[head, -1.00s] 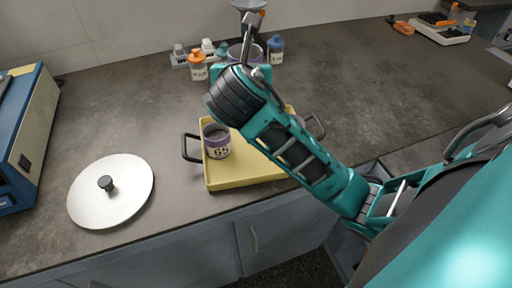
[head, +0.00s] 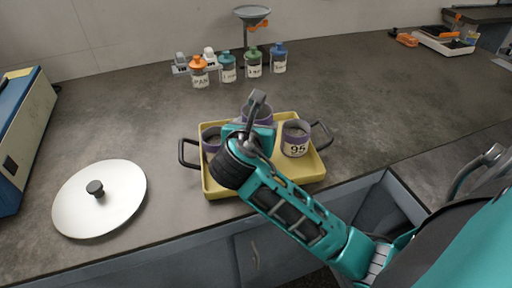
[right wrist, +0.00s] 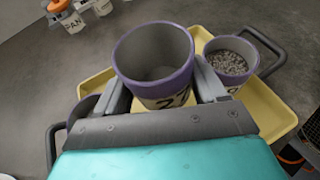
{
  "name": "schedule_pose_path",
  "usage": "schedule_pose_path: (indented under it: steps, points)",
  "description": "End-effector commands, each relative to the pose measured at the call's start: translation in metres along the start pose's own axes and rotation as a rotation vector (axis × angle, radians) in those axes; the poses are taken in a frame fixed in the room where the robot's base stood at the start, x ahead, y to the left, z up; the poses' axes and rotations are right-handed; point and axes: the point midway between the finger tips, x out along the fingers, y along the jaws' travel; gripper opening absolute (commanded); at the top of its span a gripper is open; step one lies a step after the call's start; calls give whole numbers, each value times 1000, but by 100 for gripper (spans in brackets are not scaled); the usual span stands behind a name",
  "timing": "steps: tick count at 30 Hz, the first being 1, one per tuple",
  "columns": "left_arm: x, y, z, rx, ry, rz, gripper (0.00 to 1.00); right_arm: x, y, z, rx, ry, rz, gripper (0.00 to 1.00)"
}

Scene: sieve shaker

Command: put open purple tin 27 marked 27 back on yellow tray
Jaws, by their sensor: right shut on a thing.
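The open purple tin 27 (right wrist: 155,62) is gripped in the right wrist view, its mouth up and its inside grey; part of its number shows. In the head view it (head: 262,114) is over the back middle of the yellow tray (head: 232,187), partly behind my gripper. I cannot tell whether its base touches the tray. My right gripper (right wrist: 162,94) is shut on tin 27, a finger on each side; it also shows in the head view (head: 254,118). My left gripper is not in view.
Tin 95 (head: 296,140), with grains inside, stands on the tray's right. Another purple tin (head: 210,136) stands on its left, partly hidden by my arm. Capped bottles (head: 228,70) and a funnel stand (head: 252,15) are behind. A white lid (head: 100,200) lies left.

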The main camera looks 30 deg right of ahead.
Motion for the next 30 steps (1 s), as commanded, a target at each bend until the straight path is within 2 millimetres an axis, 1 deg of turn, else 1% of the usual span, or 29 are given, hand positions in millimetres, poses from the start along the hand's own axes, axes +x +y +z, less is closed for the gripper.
schedule_pose_path:
  steps: [6,9,11,15,22,23,25,26,30]
  points:
    - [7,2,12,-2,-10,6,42,14,0,-34,-5,2,-1,37]
    - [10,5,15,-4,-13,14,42,20,0,-48,-4,1,-1,37]
    - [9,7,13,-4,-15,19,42,21,0,-51,-3,0,0,37]
    - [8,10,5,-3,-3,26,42,21,0,-50,-1,0,1,37]
    - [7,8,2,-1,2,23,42,22,0,-52,-3,1,0,37]
    - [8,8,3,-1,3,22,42,22,0,-53,-2,1,1,74]
    - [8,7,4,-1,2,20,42,22,0,-53,-2,0,1,80]
    - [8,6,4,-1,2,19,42,22,0,-53,-2,0,0,82]
    - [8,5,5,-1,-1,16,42,22,0,-52,-2,0,0,82]
